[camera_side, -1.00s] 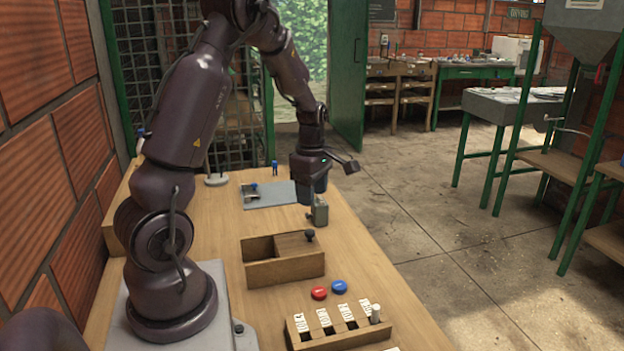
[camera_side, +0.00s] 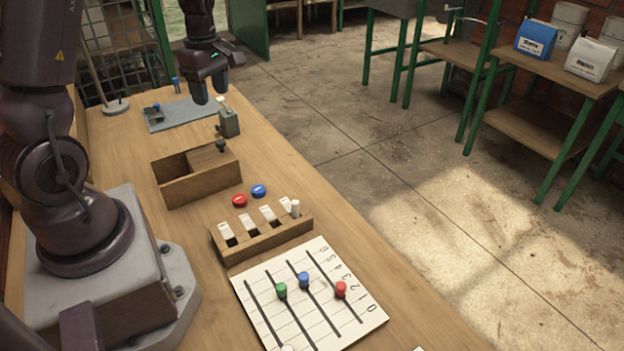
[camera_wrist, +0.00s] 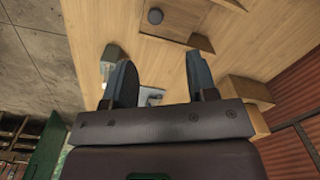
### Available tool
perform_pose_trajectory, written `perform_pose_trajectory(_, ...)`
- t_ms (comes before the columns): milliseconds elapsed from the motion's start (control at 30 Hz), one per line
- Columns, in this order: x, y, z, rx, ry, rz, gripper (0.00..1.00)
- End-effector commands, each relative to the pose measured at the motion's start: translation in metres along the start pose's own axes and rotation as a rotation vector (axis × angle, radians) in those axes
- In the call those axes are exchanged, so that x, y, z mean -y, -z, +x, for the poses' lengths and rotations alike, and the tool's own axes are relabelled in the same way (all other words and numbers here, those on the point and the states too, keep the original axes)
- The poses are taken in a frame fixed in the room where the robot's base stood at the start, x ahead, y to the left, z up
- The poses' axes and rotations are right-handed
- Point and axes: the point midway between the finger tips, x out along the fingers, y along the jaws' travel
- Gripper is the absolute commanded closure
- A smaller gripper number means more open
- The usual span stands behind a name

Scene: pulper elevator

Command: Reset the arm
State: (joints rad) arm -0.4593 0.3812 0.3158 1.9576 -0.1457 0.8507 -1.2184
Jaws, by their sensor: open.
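My gripper (camera_side: 210,94) hangs over the far part of the wooden table, fingers pointing down and apart, with nothing seen between them. In the wrist view its two dark fingers (camera_wrist: 160,62) are spread over the table. In the side view it is just behind and left of a small grey box (camera_side: 229,122) with a lever; I cannot tell if they touch. The grey box also shows beside the left finger in the wrist view (camera_wrist: 111,54). A grey plate (camera_side: 178,114) with a small blue-topped part lies to the gripper's left.
A wooden box (camera_side: 197,190) with a knobbed lid, red (camera_side: 240,201) and blue (camera_side: 259,191) buttons, a slotted wooden rack (camera_side: 264,240) and a white slider board (camera_side: 335,322) line the table towards the camera. A stand (camera_side: 115,108) is at back left. Bare table runs along the right edge.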

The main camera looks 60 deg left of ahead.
Motion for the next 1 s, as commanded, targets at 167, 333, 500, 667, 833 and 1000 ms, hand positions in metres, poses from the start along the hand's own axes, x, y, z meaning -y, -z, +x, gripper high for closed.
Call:
perform_pose_trajectory(167,0.025,-0.031,-0.017,0.023,-0.009,0.444,0.48)
perform_pose_trajectory(333,0.059,-0.08,-0.054,0.009,-0.094,0.978,0.48)
perform_pose_trajectory(500,0.106,-0.126,-0.089,-0.071,-0.209,1.498,0.48)
perform_pose_trajectory(667,0.15,-0.154,-0.112,-0.196,-0.328,1.852,0.48)
perform_pose_trajectory(833,0.179,-0.169,-0.129,-0.292,-0.447,1.985,0.48)
perform_pose_trajectory(1000,0.188,-0.176,-0.141,-0.331,-0.522,2.019,0.48)
